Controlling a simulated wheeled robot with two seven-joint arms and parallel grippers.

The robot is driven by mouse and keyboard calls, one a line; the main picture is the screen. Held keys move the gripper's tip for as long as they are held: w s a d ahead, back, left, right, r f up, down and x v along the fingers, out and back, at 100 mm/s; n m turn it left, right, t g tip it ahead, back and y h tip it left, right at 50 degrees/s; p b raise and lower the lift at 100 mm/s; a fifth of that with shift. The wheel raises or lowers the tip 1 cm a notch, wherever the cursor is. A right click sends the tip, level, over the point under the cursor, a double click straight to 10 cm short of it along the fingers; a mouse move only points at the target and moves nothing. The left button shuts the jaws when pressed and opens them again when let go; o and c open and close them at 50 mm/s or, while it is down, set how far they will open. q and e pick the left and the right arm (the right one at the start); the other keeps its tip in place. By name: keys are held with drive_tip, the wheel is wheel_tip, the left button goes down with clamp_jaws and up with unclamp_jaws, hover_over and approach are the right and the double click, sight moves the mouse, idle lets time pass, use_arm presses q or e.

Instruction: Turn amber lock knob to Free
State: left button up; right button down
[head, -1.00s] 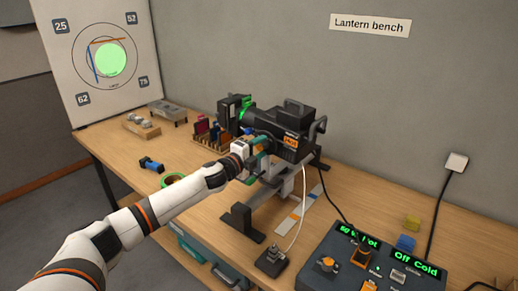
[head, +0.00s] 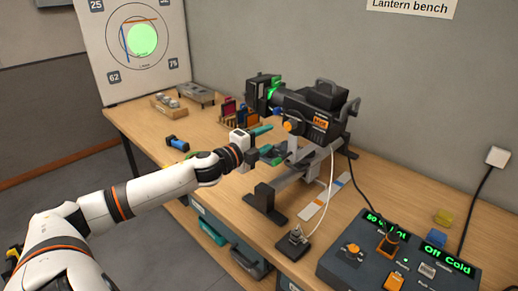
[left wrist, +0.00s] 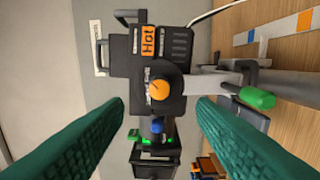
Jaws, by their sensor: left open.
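The amber lock knob (left wrist: 158,90) is a round orange knob on the side of the black lantern (left wrist: 155,60). It has a dark pointer mark, and the lettering beside it is too small to read. In the head view the knob (head: 290,127) shows below the lantern body (head: 315,98). My left gripper (head: 268,146) is open and empty, its two teal fingers pointing at the lantern, short of the knob. In the left wrist view the fingers (left wrist: 160,103) lie either side of the knob with clear gaps, not touching it. My right gripper is not in view.
A green-tipped handle (left wrist: 258,98) sticks out near the right finger. An orange "Hot" label (left wrist: 148,40) is on the lantern. A grey stand (head: 300,170) carries the lantern. A control box (head: 390,260) stands front right, and a white cable hangs beside the stand.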

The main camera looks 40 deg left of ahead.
use_arm(q)
drive_tip(key=shift+s+a+b, duration=0.1)
drive_tip(key=shift+s+b, duration=0.2)
drive_tip(key=shift+s, duration=0.7)
